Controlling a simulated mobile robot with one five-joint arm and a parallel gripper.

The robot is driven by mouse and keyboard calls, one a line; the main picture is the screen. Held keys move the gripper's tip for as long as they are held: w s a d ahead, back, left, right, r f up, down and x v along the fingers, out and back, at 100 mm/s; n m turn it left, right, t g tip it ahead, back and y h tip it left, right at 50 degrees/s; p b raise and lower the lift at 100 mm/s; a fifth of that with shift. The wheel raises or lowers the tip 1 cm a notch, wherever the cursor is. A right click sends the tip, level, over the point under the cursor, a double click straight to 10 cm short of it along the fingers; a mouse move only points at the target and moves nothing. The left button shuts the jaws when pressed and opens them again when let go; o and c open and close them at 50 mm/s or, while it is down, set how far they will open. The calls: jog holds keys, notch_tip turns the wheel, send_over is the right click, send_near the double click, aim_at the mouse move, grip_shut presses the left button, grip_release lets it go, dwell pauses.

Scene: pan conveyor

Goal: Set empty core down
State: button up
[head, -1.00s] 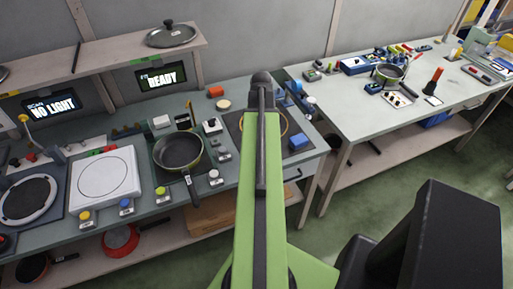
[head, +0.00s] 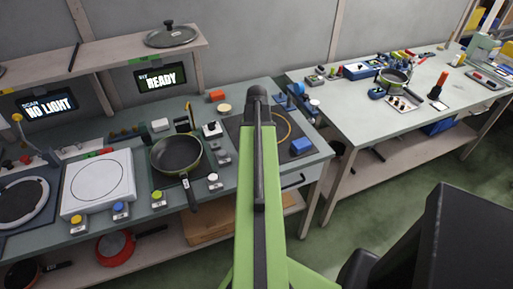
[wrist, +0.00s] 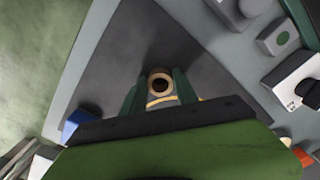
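In the wrist view, the empty core (wrist: 159,82) is a short cylinder with a tan rim and a dark hollow middle, seen end-on. My gripper (wrist: 158,88) has a dark green finger on each side of it and appears shut on it. A dark mat (wrist: 195,75) lies beyond the core; the gap between them is hard to judge. In the head view, my green arm hides the gripper and core. A yellow ring (head: 289,124) shows on the mat, partly behind the arm.
A blue block (head: 300,145) sits at the mat's right edge. A pan (head: 177,153) and a white plate device (head: 98,184) stand to the left. Small grey blocks (head: 220,145) flank the mat. A second bench (head: 345,112) stands across a gap to the right.

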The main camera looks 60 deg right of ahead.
jog(key=o, duration=0.3)
jog(key=shift+o, duration=0.2)
notch_tip(320, 180, up, 12)
jog(key=p, duration=1.2)
jog(key=shift+r, duration=0.15)
